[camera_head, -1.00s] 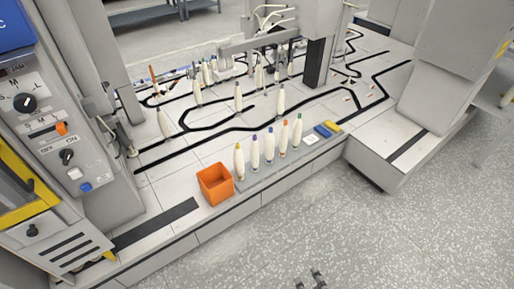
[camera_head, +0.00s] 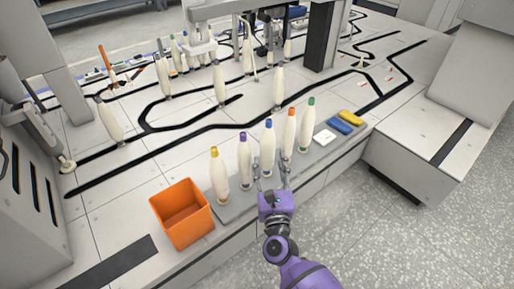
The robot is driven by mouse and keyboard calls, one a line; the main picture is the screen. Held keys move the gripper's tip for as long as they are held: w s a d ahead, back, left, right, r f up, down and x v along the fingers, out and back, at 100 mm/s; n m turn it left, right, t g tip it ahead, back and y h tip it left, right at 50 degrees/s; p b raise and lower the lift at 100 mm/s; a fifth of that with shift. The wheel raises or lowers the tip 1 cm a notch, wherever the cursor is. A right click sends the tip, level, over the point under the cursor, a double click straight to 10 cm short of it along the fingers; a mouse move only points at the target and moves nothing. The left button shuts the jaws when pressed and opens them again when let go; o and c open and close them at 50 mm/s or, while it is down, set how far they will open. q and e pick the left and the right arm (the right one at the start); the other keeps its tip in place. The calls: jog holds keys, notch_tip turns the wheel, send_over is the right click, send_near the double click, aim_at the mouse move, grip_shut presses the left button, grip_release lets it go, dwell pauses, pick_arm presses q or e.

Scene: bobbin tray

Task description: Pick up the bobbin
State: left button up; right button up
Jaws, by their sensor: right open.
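A row of white bobbins with coloured tips stands upright on a grey tray (camera_head: 228,213). From left to right are the yellow-tipped bobbin (camera_head: 219,175), the purple-tipped bobbin (camera_head: 244,163), the blue-tipped bobbin (camera_head: 268,148), the orange-tipped bobbin (camera_head: 289,133) and the green-tipped bobbin (camera_head: 306,126). My right gripper (camera_head: 270,172), purple with grey fingers, is open at the front of the tray. Its fingers point toward the blue-tipped bobbin, one finger on each side of its lower part. I cannot tell whether they touch it. My left gripper is not in view.
An orange box (camera_head: 181,214) stands left of the tray. A white square (camera_head: 325,138), a blue block (camera_head: 339,125) and a yellow block (camera_head: 351,117) lie at the tray's right end. More bobbins (camera_head: 220,85) stand on the machine top behind, among black tracks.

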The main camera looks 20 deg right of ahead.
aim_at(269, 150)
jog(key=shift+w+r, duration=0.1)
jog(key=shift+w, duration=0.3)
jog(key=x, duration=0.2)
jog(key=shift+w+d+r, duration=0.1)
jog(key=shift+w+d, duration=0.05)
jog(key=shift+w, duration=0.1)
jog(key=b+x, duration=0.1)
jog(key=x, duration=0.2)
jog(key=shift+w+d, duration=0.25)
jog(key=shift+w, duration=0.4)
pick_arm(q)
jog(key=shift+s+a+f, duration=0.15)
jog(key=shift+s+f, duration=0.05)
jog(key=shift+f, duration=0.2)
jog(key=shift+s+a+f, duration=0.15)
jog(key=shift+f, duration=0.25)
pick_arm(e)
jog(key=shift+w+d, duration=0.1)
jog(key=shift+w, duration=0.05)
jog(key=c, duration=1)
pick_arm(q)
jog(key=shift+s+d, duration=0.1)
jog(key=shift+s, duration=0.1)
